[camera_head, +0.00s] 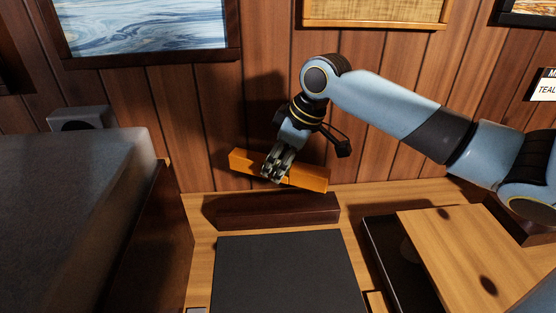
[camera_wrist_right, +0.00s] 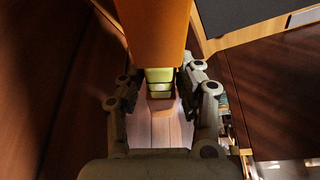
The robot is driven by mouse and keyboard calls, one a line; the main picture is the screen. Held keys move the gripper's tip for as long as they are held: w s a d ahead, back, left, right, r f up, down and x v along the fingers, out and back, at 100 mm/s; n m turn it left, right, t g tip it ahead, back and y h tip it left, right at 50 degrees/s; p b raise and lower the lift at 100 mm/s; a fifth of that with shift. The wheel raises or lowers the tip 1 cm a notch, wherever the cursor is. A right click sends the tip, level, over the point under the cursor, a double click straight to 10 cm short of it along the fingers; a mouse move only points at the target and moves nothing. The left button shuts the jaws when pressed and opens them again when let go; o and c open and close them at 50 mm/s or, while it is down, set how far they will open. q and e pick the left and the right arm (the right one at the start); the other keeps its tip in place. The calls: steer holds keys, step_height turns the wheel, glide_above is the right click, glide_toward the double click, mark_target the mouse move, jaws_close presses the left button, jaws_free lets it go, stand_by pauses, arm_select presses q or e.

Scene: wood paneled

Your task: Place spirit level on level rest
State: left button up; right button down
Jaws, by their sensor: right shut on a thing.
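The orange spirit level (camera_head: 312,178) is held in my right gripper (camera_head: 277,172), which is shut around its middle. It hangs lengthwise, tilted with its right end lower in the head view. In the right wrist view, the orange level (camera_wrist_right: 155,30) runs up from between the fingers of my right gripper (camera_wrist_right: 162,90), and a yellow-green part shows there. A long dark brown block (camera_head: 275,212), apparently the level rest, lies on the wooden table below the level. A gap shows between them in the head view. My left gripper is out of view.
A black flat mat (camera_head: 288,275) lies in front of the dark block. A wooden board (camera_head: 470,250) and a dark tray (camera_head: 385,250) are at the right. A large grey-topped box (camera_head: 70,200) stands at the left. The paneled wall (camera_head: 190,120) is close behind.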

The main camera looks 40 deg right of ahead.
mark_target(273, 202)
steer(key=shift+f, duration=0.85)
step_height(273, 202, down, 4)
steer(key=shift+r+b, duration=0.15)
steer(key=shift+b, duration=1)
step_height(273, 202, down, 2)
steer(key=shift+b, duration=0.55)
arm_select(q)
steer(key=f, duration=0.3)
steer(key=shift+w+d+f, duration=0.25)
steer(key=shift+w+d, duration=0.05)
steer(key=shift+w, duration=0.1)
arm_select(e)
steer(key=shift+f, duration=0.3)
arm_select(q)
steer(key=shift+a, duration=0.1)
arm_select(e)
steer(key=shift+f, duration=0.25)
steer(key=shift+c, duration=2.4)
jaws_free()
